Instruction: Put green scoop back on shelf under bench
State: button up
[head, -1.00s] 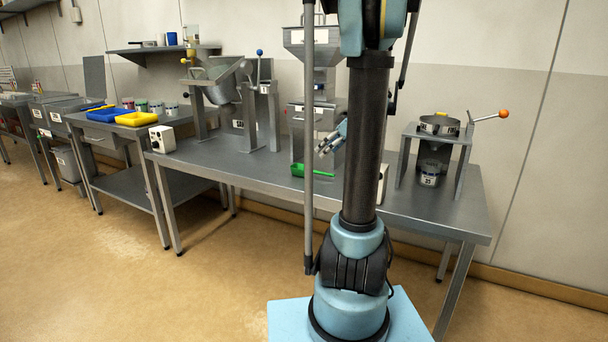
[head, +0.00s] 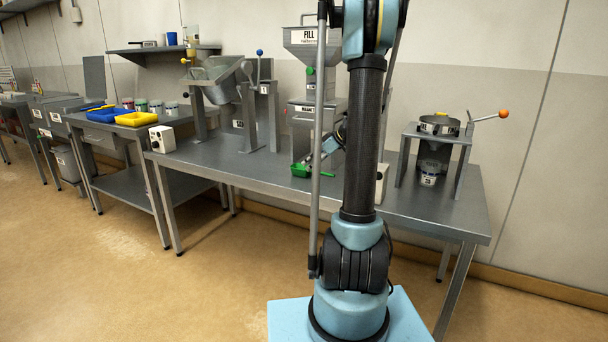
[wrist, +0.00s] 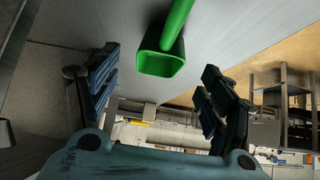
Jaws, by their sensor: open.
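The green scoop (head: 301,170) lies on the steel bench top (head: 258,178), in front of the filling machine. In the wrist view the scoop (wrist: 160,62) shows its open bowl, with its handle running up out of the picture. My gripper (head: 310,164) is just above and beside the scoop in the head view, partly hidden by my arm. In the wrist view my gripper (wrist: 155,88) has its two fingers spread wide, with the scoop between and beyond them, and nothing held. The shelf under this bench cannot be made out.
The filling machine (head: 303,118) stands right behind the scoop. A tilted mixing drum (head: 218,82) is to the left and a sieve stand (head: 438,127) to the right. A white control box (head: 162,139) sits at the bench's left end. Floor in front is clear.

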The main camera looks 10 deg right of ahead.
aim_at(303, 167)
jog(key=shift+x, duration=3.2)
jog(key=shift+a+r, duration=0.1)
jog(key=shift+r, duration=0.15)
jog(key=c, duration=1.2)
jog(key=shift+c, duration=0.2)
